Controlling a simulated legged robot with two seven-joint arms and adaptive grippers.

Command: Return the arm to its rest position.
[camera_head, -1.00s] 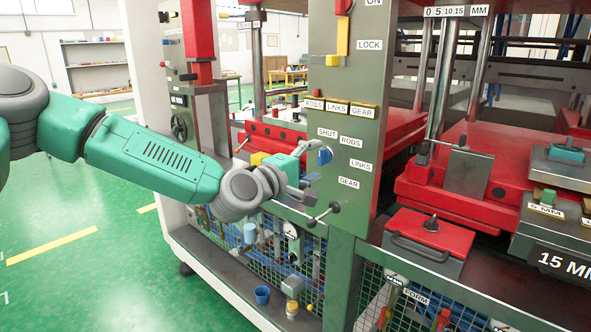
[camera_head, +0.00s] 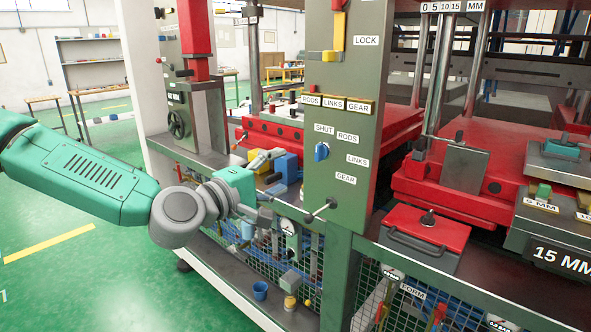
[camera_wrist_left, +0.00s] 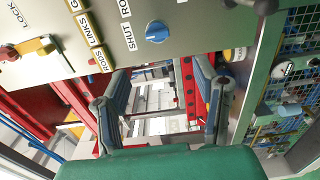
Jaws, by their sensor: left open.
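My left arm (camera_head: 85,175) comes in from the left in the head view, bent at the grey wrist. My left gripper (camera_head: 270,205) is in front of the machine's lower frame, left of the green panel. In the left wrist view, the gripper's two fingers (camera_wrist_left: 162,88) stand wide apart with nothing between them. They point toward the machine, and the gripper is apart from the blue knob (camera_head: 321,152) on the panel. The blue knob also shows in the left wrist view (camera_wrist_left: 157,32). My right arm is not in view.
The green panel (camera_head: 345,120) carries labels and a yellow lock handle (camera_head: 337,35). A lever with a black knob (camera_head: 331,203) juts out near my gripper. A red-lidded box (camera_head: 425,232) stands on the ledge to the right. The green floor (camera_head: 70,270) at left is open.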

